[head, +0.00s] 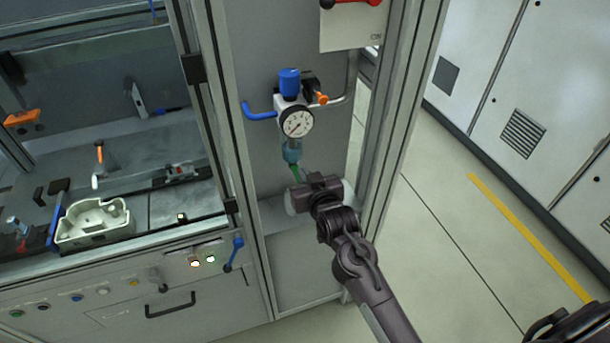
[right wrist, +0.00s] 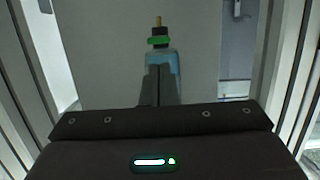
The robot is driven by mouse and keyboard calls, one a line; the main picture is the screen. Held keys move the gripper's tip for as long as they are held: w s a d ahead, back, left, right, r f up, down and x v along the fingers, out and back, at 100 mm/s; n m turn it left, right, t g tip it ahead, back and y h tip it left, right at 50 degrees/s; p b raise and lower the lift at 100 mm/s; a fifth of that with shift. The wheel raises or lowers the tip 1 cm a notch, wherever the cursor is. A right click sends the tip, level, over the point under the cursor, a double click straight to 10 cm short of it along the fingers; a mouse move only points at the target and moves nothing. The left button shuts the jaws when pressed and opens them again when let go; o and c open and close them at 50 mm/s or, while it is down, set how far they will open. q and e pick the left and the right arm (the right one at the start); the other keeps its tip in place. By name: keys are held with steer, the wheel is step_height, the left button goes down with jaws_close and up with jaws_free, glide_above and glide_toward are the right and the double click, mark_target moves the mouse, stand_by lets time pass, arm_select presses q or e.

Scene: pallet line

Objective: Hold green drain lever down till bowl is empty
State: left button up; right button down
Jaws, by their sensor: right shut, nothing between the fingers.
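The green drain lever (head: 296,173) hangs under the blue-tinted bowl (head: 291,152) of the air unit on the grey panel. In the right wrist view the green lever (right wrist: 158,41) sits across a dark collar, with a brass tip beyond it. The bowl (right wrist: 174,68) looks pale blue there; I cannot tell its liquid level. My right gripper (head: 299,183) is close to the lever in the head view. Its fingers (right wrist: 155,72) are shut and empty, overlapping the bowl in the wrist view; I cannot tell whether they touch anything. My left gripper is not in view.
A pressure gauge (head: 298,123) and blue knob (head: 289,82) are above the bowl. A metal frame post (head: 397,130) stands close on the right. The workbench at left holds a pale casting (head: 92,222) and tools. Floor at right is clear.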

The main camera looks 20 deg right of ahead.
steer(key=shift+f, duration=0.8)
steer(key=shift+s+f+t+b, duration=0.25)
steer(key=shift+f+t+b, duration=0.35)
steer(key=shift+f+b, duration=0.6)
steer(key=shift+r, duration=0.1)
stand_by(2.8)
